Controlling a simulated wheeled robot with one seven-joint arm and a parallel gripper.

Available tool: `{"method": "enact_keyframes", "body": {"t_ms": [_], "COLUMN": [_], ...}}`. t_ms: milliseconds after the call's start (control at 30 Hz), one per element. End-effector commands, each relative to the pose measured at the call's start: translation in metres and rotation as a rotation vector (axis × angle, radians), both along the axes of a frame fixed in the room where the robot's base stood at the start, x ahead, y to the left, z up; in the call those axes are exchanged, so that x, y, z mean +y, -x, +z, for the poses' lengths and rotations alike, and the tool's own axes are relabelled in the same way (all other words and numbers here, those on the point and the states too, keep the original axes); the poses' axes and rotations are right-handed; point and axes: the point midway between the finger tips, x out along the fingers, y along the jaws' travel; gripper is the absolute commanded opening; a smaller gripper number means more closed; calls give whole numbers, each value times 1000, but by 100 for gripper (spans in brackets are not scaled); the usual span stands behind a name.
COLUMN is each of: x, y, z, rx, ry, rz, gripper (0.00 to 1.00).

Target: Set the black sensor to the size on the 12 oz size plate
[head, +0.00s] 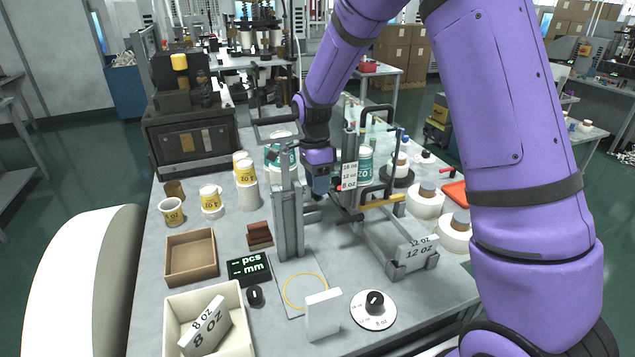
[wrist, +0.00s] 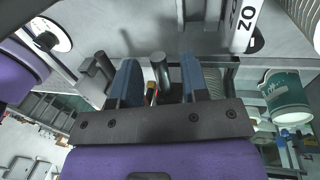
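The 12 oz size plate (head: 417,250) stands in a grey holder at the right front of the table. A white scale strip (head: 349,176) on an upright post reads 16, 12 and 8 oz from top to bottom; it also shows in the wrist view (wrist: 245,22). A small red spot shows by its 8 oz row. My gripper (head: 320,190) is just left of the strip. In the wrist view my gripper (wrist: 160,70) is open, its blue fingers on either side of a dark cylinder (wrist: 159,66), apparently part of the black sensor. Contact cannot be told.
An 8 oz plate (head: 207,326) lies in a cream bin (head: 244,310). A dial (head: 374,309), white block (head: 323,314) and black display (head: 249,267) are near the front. Grey posts (head: 288,220) stand left of my gripper. Cups and white rolls (head: 425,202) surround the fixture.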

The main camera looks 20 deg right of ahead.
Motion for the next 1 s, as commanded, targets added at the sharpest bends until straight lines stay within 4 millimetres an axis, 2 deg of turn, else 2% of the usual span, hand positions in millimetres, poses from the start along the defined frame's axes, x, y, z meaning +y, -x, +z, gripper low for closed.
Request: {"method": "enact_keyframes", "body": {"t_ms": [33, 167, 367, 600, 833, 867, 900, 933, 1000], "x": [0, 0, 0, 0, 0, 0, 0, 0, 0], "y": [0, 0, 0, 0, 0, 0, 0, 0, 0], "z": [0, 0, 2, 26, 26, 26, 26, 26, 25], "rx": [0, 0, -1, -3, -1, -1, -1, -1, -1], "ry": [0, 0, 0, 0, 0, 0, 0, 0, 0], "rz": [0, 0, 0, 0, 0, 0, 0, 0, 0], "gripper": [31, 1, 0, 0, 0, 23, 32, 39, 42]}}
